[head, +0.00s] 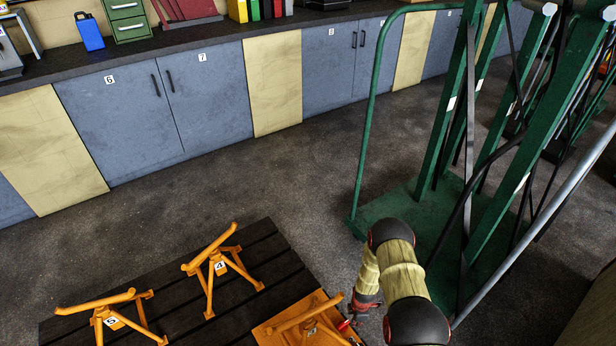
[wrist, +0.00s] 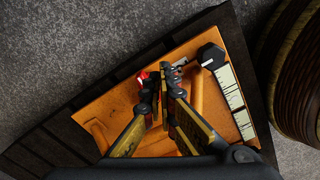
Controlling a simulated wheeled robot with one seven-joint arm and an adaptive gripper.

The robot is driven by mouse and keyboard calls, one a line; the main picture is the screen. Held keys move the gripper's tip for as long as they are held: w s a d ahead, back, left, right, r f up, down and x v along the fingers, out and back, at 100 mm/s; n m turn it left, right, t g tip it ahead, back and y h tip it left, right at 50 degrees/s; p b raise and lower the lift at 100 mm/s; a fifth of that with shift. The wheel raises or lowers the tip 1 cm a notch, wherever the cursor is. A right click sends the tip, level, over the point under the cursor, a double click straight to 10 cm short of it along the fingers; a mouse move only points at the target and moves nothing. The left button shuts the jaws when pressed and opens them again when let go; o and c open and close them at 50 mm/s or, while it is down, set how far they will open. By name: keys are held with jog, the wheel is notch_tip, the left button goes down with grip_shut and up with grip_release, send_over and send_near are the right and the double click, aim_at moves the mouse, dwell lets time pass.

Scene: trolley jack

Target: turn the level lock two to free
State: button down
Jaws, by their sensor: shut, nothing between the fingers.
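The orange trolley-jack part (wrist: 205,95) lies below my gripper (wrist: 161,84) in the wrist view. It also shows at the bottom of the head view as an orange plate (head: 275,333). A black six-sided knob (wrist: 211,56) with a white mark sits near its upper right corner, just right of my fingertips. White label plates (wrist: 230,100) with black marks lie below the knob. A small red-tipped part (wrist: 144,77) is beside my left fingertip. My gripper is shut and empty, its tips close to the knob. I cannot tell which part is level lock two or whether the fingers touch anything.
Orange stands numbered 4 (head: 218,266) and 5 (head: 111,321) stand on the dark slatted platform (head: 268,234). Grey floor lies clear before the cabinets (head: 118,118).

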aim_at(343, 325)
jog(key=shift+f, duration=2.4)
jog(key=shift+w+a, duration=0.25)
jog(key=shift+a, duration=0.35)
jog(key=shift+w+d, duration=0.1)
jog(key=shift+w, duration=0.25)
jog(key=shift+w, duration=1.05)
jog(key=shift+w+a, duration=0.15)
jog(key=shift+a, duration=0.05)
jog(key=shift+d, duration=0.1)
